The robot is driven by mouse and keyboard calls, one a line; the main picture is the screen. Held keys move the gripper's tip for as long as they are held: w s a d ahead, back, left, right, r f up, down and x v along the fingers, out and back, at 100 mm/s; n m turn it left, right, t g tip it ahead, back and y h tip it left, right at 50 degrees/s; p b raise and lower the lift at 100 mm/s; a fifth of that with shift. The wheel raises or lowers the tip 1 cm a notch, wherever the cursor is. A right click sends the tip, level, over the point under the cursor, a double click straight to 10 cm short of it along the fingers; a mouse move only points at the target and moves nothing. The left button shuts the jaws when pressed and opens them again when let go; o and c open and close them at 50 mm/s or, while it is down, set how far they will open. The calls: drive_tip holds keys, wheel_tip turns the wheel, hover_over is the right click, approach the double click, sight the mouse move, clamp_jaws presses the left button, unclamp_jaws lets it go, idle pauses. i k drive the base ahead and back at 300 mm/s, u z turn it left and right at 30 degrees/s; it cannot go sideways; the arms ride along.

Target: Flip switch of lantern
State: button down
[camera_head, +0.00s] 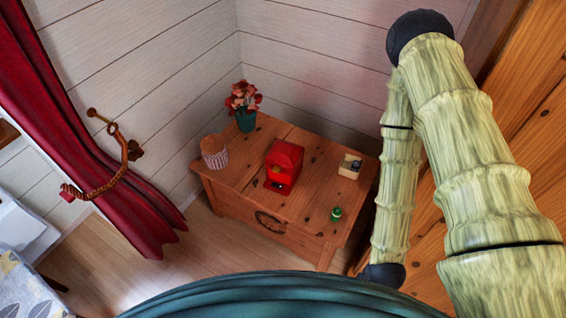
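A red box-shaped thing with a peaked top and a dark opening low at its front (285,163) stands upright on a wooden chest (233,188). It may be the lantern, but I cannot tell for sure. A small green round thing (336,214) sits near the chest's front right edge. No switch can be made out at this size. My arm, in pale green bamboo-like segments, stands at the right of the view, to the right of the chest. My gripper is not visible, and nothing held by it can be seen.
A striped basket (215,152), a potted red flower (244,104) and a small open box (350,166) also stand on the chest. A red curtain (95,130) hangs at left. Wooden panelling (535,100) rises at right. Bare floor (205,245) shows before the chest.

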sight(275, 185)
drive_tip(key=k, duration=1)
drive_tip(key=u, duration=1.45)
drive_tip(key=i, duration=0.95)
drive_tip(key=z, duration=1.3)
